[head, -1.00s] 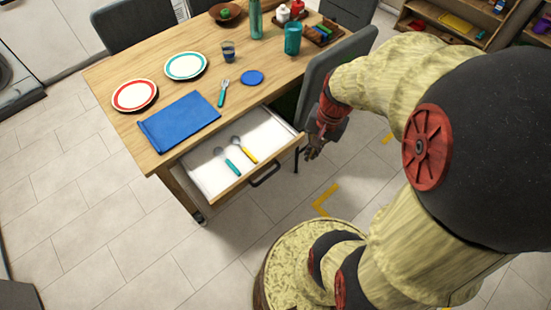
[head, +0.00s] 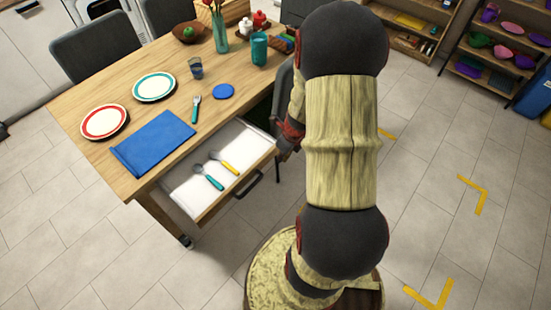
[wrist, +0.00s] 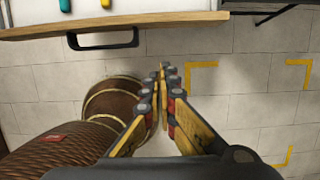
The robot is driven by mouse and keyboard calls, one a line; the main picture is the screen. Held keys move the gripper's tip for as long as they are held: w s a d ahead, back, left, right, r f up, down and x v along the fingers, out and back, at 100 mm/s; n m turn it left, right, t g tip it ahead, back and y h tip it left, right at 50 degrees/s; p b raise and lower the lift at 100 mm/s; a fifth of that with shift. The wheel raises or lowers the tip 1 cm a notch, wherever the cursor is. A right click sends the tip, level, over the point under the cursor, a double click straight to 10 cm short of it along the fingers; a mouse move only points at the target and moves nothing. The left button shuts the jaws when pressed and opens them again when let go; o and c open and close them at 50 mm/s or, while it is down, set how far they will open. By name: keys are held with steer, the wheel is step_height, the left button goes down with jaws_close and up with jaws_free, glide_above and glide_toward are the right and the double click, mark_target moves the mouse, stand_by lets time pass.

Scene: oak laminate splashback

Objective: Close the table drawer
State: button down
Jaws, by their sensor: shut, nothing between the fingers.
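The table drawer (head: 207,204) is pulled out from the wooden table (head: 88,140). A teal-handled spoon (head: 209,178) and a yellow-handled spoon (head: 224,163) lie inside it. Its dark bar handle (head: 248,184) is on the front panel. In the wrist view the drawer front (wrist: 160,22) crosses the top, with the handle (wrist: 103,41) at upper left. My gripper (wrist: 163,70) is shut and empty, just right of the handle in that view and apart from it. In the head view my gripper (head: 285,146) is near the drawer's right front corner, partly hidden by my arm.
A blue cloth (head: 153,143), a red-rimmed plate (head: 104,122), a teal-rimmed plate (head: 154,88) and cups stand on the table. A grey chair (head: 285,85) is behind my arm, close to the drawer's right side. The floor before the drawer is clear.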

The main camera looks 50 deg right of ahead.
steer(key=w+f+b, duration=0.5)
steer(key=w+f, duration=0.1)
steer(key=f, duration=0.2)
steer(key=shift+a+f, duration=0.15)
steer(key=shift+f, duration=0.1)
steer(key=shift+w, duration=0.15)
